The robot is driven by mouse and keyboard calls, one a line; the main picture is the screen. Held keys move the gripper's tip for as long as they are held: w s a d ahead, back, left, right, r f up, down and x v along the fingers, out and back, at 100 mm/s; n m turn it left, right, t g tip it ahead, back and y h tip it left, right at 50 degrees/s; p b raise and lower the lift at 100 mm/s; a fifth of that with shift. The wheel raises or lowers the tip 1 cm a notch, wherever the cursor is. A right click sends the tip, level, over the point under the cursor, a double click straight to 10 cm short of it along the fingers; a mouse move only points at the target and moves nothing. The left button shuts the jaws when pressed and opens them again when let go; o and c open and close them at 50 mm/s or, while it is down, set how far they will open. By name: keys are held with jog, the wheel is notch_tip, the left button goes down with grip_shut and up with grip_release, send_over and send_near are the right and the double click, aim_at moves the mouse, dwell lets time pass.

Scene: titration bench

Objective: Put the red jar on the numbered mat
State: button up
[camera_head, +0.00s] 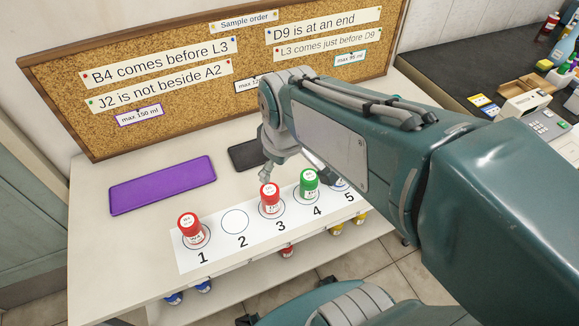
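The numbered mat (222,252) is a white strip with circles 1 to 5 along the bench's front. One red jar (190,227) stands upright on circle 1. A second red jar (269,196) stands at circle 3. A green-capped jar (308,184) stands at circle 4. Circle 2 is empty. Circle 5 is partly hidden by my arm, and a bit of blue shows there. My gripper (266,174) is just behind and above the red jar at circle 3. Its fingers are small and partly hidden, so I cannot tell their opening or whether they touch the jar.
A purple tray (162,185) lies behind the mat at left, and a black tray (246,155) lies partly behind my arm. A cork board (160,75) with order notes stands at the back. Several jars, including a yellow one (335,230), show below the bench top. A dark counter (450,60) is at right.

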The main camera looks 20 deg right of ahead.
jog(key=s+r+m+t, duration=0.2)
jog(key=s+r+m, duration=0.1)
jog(key=s+m, duration=0.2)
jog(key=shift+s+r+m+t, duration=0.3)
jog(key=shift+s+m, duration=0.1)
jog(key=shift+s, duration=0.6)
